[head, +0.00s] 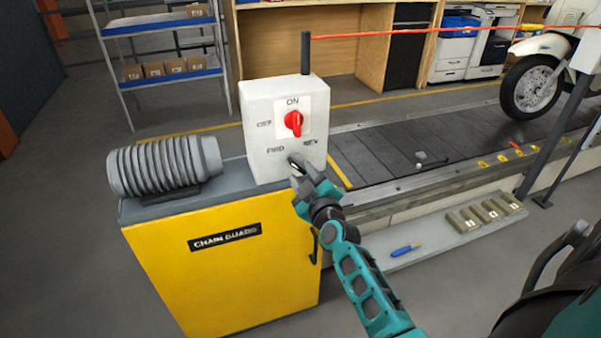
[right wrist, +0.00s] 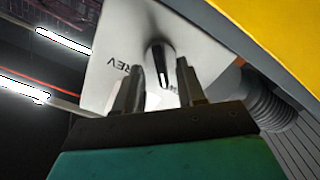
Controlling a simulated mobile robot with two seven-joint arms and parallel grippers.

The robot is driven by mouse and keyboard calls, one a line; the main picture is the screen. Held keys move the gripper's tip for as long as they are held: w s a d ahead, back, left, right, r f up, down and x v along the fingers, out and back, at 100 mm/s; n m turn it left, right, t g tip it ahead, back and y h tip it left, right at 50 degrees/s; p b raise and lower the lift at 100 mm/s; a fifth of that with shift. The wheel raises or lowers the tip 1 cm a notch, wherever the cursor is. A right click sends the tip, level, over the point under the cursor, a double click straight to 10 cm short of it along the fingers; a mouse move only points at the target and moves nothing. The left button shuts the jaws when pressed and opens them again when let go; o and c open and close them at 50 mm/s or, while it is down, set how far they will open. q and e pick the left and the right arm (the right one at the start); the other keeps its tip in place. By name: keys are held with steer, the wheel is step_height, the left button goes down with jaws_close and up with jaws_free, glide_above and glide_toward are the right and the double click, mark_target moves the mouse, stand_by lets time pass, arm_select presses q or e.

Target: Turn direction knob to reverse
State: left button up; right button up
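The white control box (head: 262,128) stands on the grey top of the yellow cabinet. A red knob (head: 293,122) sits under its ON label. The black direction knob (head: 294,158) is low on the box front, between the FWD and REV labels and partly hidden by my gripper. My right gripper (head: 300,172) is at this knob. In the right wrist view the direction knob (right wrist: 160,62) shows between the two fingertips of my open right gripper (right wrist: 158,75), with a gap visible on both sides. The REV label is left of it there. My left gripper is not in view.
The yellow chain guard cabinet (head: 225,275) carries a ribbed grey cylinder (head: 160,165) left of the box. A black post (head: 305,52) with a red cord (head: 400,31) rises behind the box. The slat conveyor (head: 400,150) runs right, bearing a wheeled vehicle (head: 530,85).

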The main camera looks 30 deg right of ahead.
steer(key=shift+x, duration=1.15)
steer(key=shift+c, duration=0.3)
steer(key=shift+a, duration=0.1)
jaws_close()
